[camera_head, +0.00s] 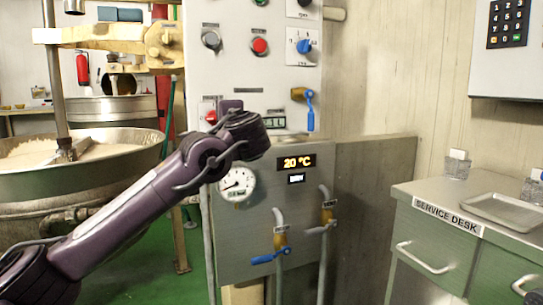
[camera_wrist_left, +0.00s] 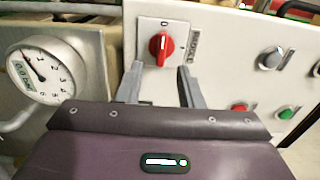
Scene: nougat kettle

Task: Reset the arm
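My left arm (camera_head: 130,212) reaches in from the left in the head view and ends in front of the grey control panel (camera_head: 240,80). Its fingers are hidden or unclear there. In the left wrist view my left gripper (camera_wrist_left: 160,75) has its two fingers apart, with nothing held between them. A red rotary knob (camera_wrist_left: 161,47) on a white plate lies just beyond the fingertips; I cannot tell whether they touch it. A red knob also shows beside my wrist in the head view (camera_head: 211,117).
A large kettle (camera_head: 85,165) stands at left. The service desk (camera_head: 447,217) with a metal tray (camera_head: 505,210) is at right. Green floor shows between kettle and panel.

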